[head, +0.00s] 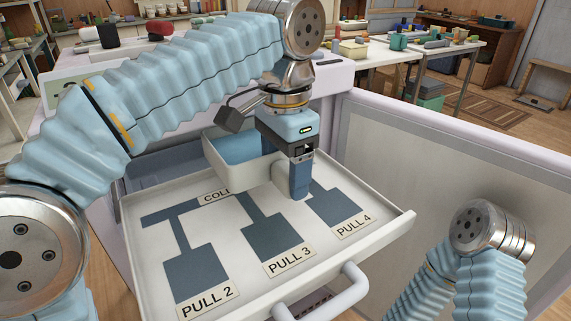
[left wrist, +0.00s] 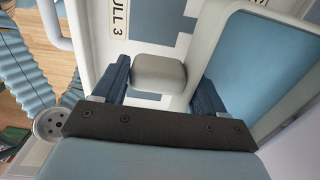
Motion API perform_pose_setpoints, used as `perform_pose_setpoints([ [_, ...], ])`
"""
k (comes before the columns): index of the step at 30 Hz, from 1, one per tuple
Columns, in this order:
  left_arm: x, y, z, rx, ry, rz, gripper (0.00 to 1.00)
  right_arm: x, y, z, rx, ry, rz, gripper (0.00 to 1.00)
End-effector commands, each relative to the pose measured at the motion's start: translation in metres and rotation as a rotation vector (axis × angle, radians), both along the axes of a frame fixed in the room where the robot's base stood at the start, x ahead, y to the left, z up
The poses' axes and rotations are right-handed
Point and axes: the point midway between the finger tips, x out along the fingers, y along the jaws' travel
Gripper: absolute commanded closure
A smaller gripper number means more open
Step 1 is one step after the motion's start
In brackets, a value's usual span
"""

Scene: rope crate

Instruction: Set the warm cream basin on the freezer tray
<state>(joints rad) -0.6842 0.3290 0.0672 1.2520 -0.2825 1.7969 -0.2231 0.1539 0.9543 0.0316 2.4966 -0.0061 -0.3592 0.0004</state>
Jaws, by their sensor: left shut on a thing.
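The cream basin (head: 231,181) has a blue inside and is at the back of the freezer tray (head: 136,262), over the part near the COLD label. It also shows at the right of the left wrist view (left wrist: 218,62). My left gripper (head: 300,192) points down at the basin's near right side. In the left wrist view its two dark blue fingers (left wrist: 162,92) stand either side of the basin's cream lug (left wrist: 160,72), shut on it. I cannot tell whether the basin's underside touches the tray. My right gripper is out of view.
The tray is pulled out, with dark blue shapes and labels PULL 2, PULL 3 and PULL 4 (head: 353,226). Its front handle (head: 345,290) juts towards me. An open door panel (head: 430,160) stands at the right. The front of the tray is bare.

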Motion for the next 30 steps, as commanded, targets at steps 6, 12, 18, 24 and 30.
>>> perform_pose_setpoints([
  [6, 0.0, 0.0, -0.032, 0.001, -0.001, 0.0, 0.71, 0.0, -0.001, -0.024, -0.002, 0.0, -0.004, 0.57],
  [12, 0.0, 0.0, -0.054, 0.0, -0.001, 0.0, 0.71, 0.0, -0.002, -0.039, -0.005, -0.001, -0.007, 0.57],
  [18, 0.0, 0.0, -0.065, -0.001, -0.002, 0.0, 0.71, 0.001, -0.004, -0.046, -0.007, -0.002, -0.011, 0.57],
  [24, 0.0, 0.0, -0.067, -0.001, -0.002, 0.0, 0.71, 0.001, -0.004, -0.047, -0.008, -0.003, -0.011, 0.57],
  [30, 0.0, 0.0, -0.067, -0.001, -0.002, 0.0, 0.71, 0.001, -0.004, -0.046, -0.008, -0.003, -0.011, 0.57],
])
